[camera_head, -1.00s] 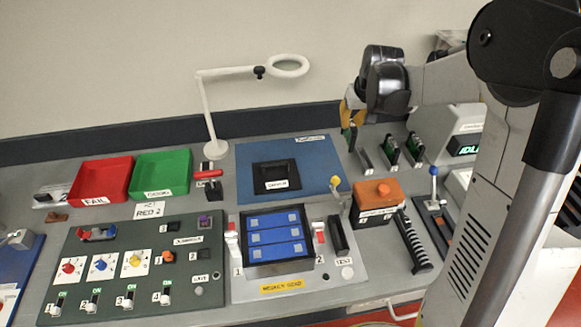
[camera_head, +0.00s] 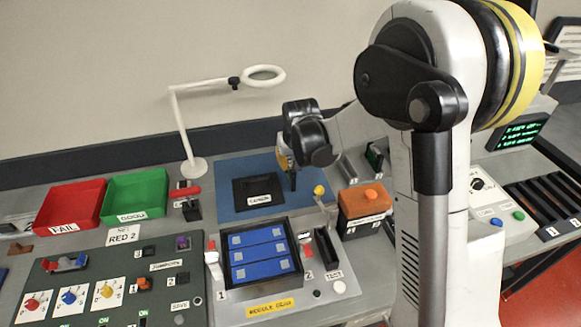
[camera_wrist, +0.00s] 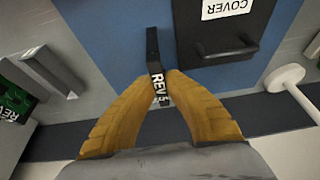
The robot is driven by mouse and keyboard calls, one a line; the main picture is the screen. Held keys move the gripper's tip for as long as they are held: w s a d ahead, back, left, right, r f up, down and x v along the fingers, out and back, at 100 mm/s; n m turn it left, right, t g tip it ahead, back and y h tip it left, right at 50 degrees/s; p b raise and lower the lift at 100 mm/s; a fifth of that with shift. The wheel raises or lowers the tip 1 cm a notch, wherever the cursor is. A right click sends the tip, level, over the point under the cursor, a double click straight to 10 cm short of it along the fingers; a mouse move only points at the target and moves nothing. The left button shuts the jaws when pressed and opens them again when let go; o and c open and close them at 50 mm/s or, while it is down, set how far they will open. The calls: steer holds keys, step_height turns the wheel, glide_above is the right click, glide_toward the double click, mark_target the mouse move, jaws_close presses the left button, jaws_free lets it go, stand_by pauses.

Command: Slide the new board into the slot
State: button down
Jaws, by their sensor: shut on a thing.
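My gripper (camera_head: 288,168) is above the right part of the blue mat (camera_head: 228,212), right of the black cover (camera_head: 262,190). It is shut on a narrow dark board (camera_head: 293,182), seen edge-on. The board is apart from the cover's handle. A narrow black slot-like holder (camera_head: 326,248) stands by the TEST label, right of the blue modules (camera_head: 258,252). I cannot tell which slot is meant.
A rack with a green board (camera_head: 374,156) is behind my arm. A white magnifier lamp (camera_head: 190,130) stands at the back left. Red (camera_head: 70,208) and green (camera_head: 132,198) trays lie left.

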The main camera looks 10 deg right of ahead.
steer(key=shift+f, duration=0.1)
steer(key=shift+f, duration=0.15)
steer(key=c, duration=1.6)
jaws_free()
steer(key=shift+o, duration=0.2)
